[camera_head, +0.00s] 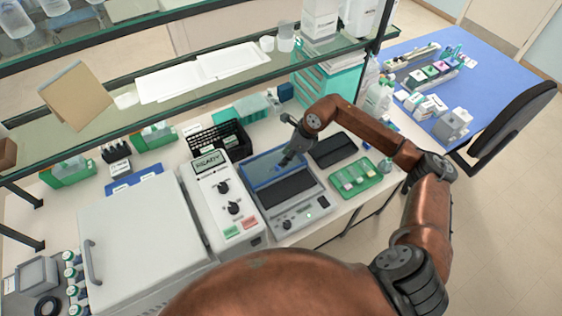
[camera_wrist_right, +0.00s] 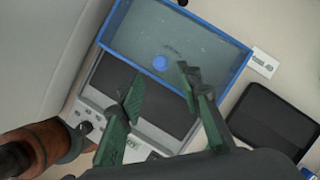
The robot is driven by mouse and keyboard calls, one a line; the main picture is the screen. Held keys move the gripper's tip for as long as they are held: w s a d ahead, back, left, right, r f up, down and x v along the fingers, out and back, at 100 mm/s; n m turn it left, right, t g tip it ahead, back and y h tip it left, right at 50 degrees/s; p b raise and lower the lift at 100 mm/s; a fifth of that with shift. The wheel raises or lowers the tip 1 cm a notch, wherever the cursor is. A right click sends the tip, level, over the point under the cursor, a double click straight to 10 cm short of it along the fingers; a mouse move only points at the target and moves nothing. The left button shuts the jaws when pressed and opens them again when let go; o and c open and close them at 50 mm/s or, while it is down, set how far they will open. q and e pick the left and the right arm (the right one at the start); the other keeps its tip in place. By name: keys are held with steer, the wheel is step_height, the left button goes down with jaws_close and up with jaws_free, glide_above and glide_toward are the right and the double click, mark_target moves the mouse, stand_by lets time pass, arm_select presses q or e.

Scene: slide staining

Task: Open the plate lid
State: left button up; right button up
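The plate lid (camera_head: 262,167) is a clear panel with a blue rim over the back part of a grey plate device (camera_head: 296,217). In the right wrist view the lid (camera_wrist_right: 205,55) has a round blue knob (camera_wrist_right: 160,63). The dark plate (camera_wrist_right: 140,97) shows bare in front of the lid. I cannot tell if the lid is raised. My right gripper (camera_head: 287,159) is over the lid. In the wrist view its two fingers (camera_wrist_right: 159,74) are apart, with the knob showing between and just beyond their tips; contact is not visible. My left gripper is not in view.
A white control box (camera_head: 221,195) reading READY stands left of the device, beside a large white cabinet (camera_head: 140,240). A black flat case (camera_head: 333,149) and a green slide tray (camera_head: 372,180) lie to the right. A black rack (camera_head: 235,138) and a glass shelf are behind.

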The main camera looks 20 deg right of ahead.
steer(key=v, duration=0.5)
steer(key=shift+s+d+r, duration=0.1)
steer(key=shift+r, duration=0.2)
